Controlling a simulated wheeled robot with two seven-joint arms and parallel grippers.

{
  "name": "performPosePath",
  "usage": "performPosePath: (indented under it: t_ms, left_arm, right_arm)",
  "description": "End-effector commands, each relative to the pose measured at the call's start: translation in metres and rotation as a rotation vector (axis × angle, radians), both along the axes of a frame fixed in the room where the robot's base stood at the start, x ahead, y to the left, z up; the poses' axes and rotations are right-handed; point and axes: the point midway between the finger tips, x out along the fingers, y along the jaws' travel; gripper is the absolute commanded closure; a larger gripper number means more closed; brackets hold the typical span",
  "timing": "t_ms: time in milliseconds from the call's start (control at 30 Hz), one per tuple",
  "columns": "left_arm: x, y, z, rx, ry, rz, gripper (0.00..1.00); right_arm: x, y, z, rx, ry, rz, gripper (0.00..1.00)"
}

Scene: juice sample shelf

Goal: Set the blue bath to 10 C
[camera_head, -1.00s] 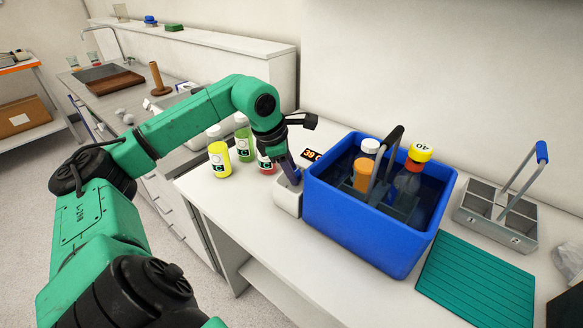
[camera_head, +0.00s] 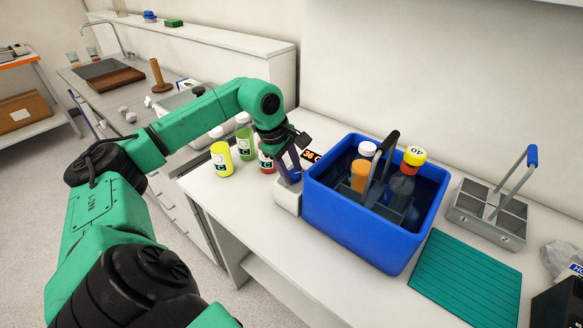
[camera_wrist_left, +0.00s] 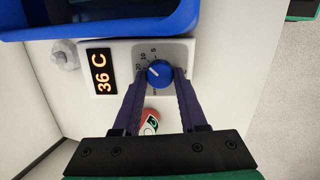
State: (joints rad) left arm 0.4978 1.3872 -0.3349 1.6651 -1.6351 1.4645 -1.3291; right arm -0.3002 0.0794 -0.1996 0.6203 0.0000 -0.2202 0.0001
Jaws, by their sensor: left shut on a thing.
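The blue bath (camera_head: 350,232) stands on the white counter with bottles in a carrier inside it. Its white control unit (camera_head: 287,200) is at its left side. The display (camera_head: 311,156) glows orange; in the left wrist view the display (camera_wrist_left: 101,73) reads 36 C. The blue knob (camera_wrist_left: 160,73) sits on a grey dial plate with marks including 5, 10 and 20. Its white pointer line points up and left. My left gripper (camera_head: 288,179) reaches down to the unit; in the left wrist view the gripper (camera_wrist_left: 160,78) is shut on the knob, one finger each side.
Yellow (camera_head: 221,159), green (camera_head: 244,139) and red (camera_head: 266,159) bottles stand left of the unit, close to my left arm. A grey carrier (camera_head: 490,214) and a green mat (camera_head: 467,278) lie right of the bath. The counter's front strip is clear.

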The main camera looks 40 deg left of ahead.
Motion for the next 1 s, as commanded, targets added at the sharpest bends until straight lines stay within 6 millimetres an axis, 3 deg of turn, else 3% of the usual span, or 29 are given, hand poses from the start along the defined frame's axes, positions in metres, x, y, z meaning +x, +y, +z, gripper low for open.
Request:
performPosePath:
  t_ms: [467, 500, 533, 567, 867, 1000]
  left_arm:
    - [0.002, 0.001, 0.003, 0.005, -0.009, -0.01, 1.0]
    - [0.002, 0.001, 0.003, 0.005, -0.009, -0.01, 0.43]
    - [0.002, 0.001, 0.003, 0.005, -0.008, -0.01, 0.32]
    - [0.001, 0.001, 0.003, 0.005, -0.007, -0.01, 0.28]
    - [0.001, 0.001, 0.002, 0.003, -0.003, -0.011, 0.28]
    - [-0.003, 0.003, 0.016, 0.004, -0.006, -0.011, 0.28]
  right_arm:
    - [0.0, 0.0, 0.001, 0.0, 0.0, 0.0, 0.5]
    - [0.0, 0.0, 0.001, 0.0, -0.001, 0.0, 0.5]
    - [0.0, 0.0, 0.001, 0.0, -0.001, 0.0, 0.5]
    - [0.0, 0.0, 0.001, 0.0, -0.001, 0.0, 0.5]
    - [0.0, 0.0, 0.0, 0.0, 0.0, 0.001, 0.5]
    - [0.0, 0.0, -0.004, 0.0, 0.0, 0.001, 0.5]
